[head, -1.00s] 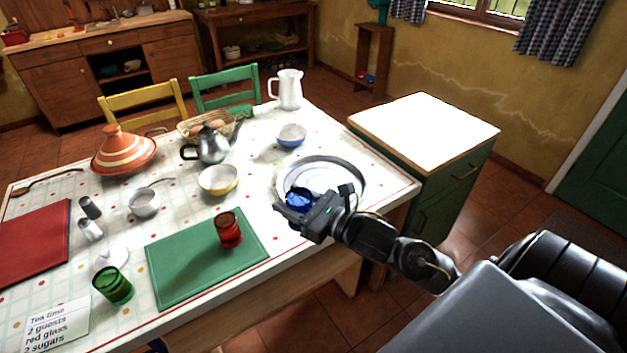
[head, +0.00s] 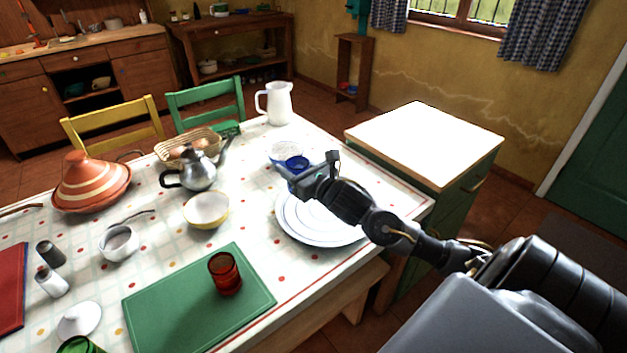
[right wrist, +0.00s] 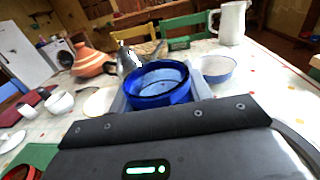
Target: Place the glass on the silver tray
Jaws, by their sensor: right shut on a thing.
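My right gripper (head: 291,174) is shut on a blue glass (head: 297,163), held upright near the blue-and-white bowl, beyond the tray's far left edge in the head view. The blue glass (right wrist: 160,84) fills the middle of the right wrist view, between the fingers. The round silver tray (head: 287,228) lies on the table's right end, pale inside and bare where visible; my right arm hides its far part. A red glass (head: 225,273) stands on the green mat. A green glass (head: 80,346) is cut off at the lower edge. My left gripper is out of view.
A blue-and-white bowl (right wrist: 216,68) stands just behind the held glass. A white jug (head: 275,103), metal teapot (head: 196,172), yellow bowl (head: 206,211) and striped tagine (head: 90,187) stand around. A white-topped cabinet (head: 425,145) adjoins the table's right side.

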